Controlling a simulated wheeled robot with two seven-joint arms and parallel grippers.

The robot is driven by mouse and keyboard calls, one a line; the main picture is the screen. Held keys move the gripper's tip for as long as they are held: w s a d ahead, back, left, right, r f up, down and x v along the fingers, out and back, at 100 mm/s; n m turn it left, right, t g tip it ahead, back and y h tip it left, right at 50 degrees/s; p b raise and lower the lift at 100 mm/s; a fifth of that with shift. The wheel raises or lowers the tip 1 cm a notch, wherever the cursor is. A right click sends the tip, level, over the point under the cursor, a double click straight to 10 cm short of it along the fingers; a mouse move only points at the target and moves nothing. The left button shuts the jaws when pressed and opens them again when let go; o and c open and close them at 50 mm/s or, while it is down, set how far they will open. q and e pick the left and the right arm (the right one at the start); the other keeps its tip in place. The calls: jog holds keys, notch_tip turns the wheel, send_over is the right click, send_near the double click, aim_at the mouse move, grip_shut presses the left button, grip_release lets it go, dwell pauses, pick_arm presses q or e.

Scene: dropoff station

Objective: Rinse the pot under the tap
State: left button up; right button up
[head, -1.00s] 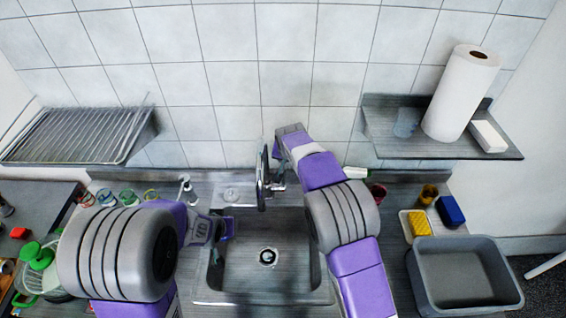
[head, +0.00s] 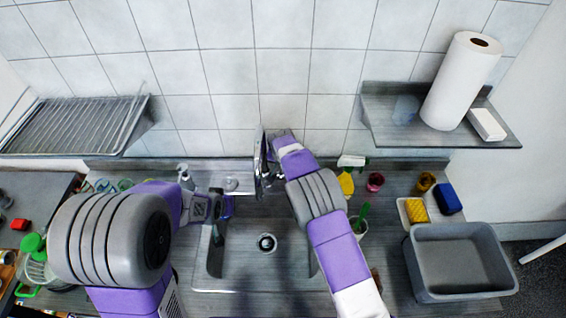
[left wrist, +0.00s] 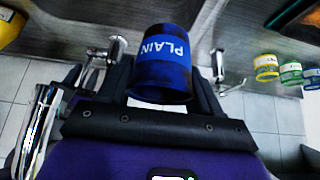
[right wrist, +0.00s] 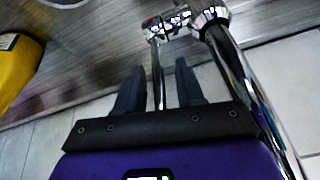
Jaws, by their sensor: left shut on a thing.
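The pot is a small blue cup-like pot marked PLAIN (left wrist: 165,72); in the head view a bit of it (head: 228,206) shows over the left side of the sink (head: 290,262). My left gripper (left wrist: 162,84) is shut on it, a finger on each side. The chrome tap (head: 261,165) stands at the back of the sink, right of the pot. My right gripper (right wrist: 158,82) is open, its fingers on either side of the thin tap lever (right wrist: 158,68), with gaps visible. In the head view its fingertips are hidden behind the hand.
A yellow spray bottle (head: 346,183), a pink cup (head: 375,182) and a pot with a green brush (head: 361,226) stand right of the sink. A grey bin (head: 462,232) is at far right. A soap dispenser (head: 184,174) and several colour-banded jars stand at left.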

grip_shut()
pick_arm(q)
jog(key=shift+s+f+b, duration=0.25)
jog(key=shift+f+b, duration=0.95)
pick_arm(e)
jog(key=shift+s+f+t, duration=0.15)
jog(key=shift+s+t, duration=0.1)
jog(key=shift+t, duration=0.15)
pick_arm(q)
jog(key=shift+s+f+b, duration=0.2)
jog(key=shift+f+b, duration=0.3)
pick_arm(e)
jog(key=shift+s+t, duration=0.2)
jog(key=shift+t, duration=0.1)
jog(key=shift+r, duration=0.2)
grip_release()
